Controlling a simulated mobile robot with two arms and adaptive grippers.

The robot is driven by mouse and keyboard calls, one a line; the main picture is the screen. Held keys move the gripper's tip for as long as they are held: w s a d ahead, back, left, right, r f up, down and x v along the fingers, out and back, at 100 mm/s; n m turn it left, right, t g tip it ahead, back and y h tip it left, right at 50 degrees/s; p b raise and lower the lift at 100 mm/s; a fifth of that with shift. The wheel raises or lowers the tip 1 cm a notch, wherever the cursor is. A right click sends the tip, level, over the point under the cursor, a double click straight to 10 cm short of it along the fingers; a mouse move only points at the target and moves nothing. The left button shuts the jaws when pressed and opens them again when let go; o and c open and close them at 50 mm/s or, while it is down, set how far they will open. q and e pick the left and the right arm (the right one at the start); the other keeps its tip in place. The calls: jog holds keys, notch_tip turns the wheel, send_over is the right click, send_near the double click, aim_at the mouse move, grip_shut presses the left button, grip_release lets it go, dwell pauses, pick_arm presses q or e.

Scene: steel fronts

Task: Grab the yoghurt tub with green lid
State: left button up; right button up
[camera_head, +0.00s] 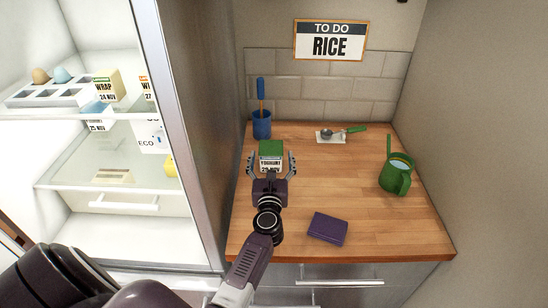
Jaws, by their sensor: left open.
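The yoghurt tub (271,158) stands on the wooden worktop, toward its left side. It has a green lid (271,147) and a white label with dark lettering. My left gripper (271,160) is open, with one finger on the left side of the tub and one on the right. I cannot tell whether the fingers touch the tub. The lower part of the tub is hidden by the gripper. My right gripper is not in view.
A blue cup with a blue-handled tool (261,123) stands behind left. A green-handled scoop (342,132) lies at the back. An open fridge (110,160) with food is left; walls bound the back and right.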

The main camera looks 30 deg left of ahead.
aim_at(271, 147)
pick_arm(q)
jog(key=shift+p+x, duration=0.3)
jog(key=shift+x, duration=2.4)
jog(key=shift+s+a+f, duration=0.1)
jog(key=shift+a, duration=0.05)
jog(key=c, duration=1.5)
jog(key=shift+c, duration=0.7)
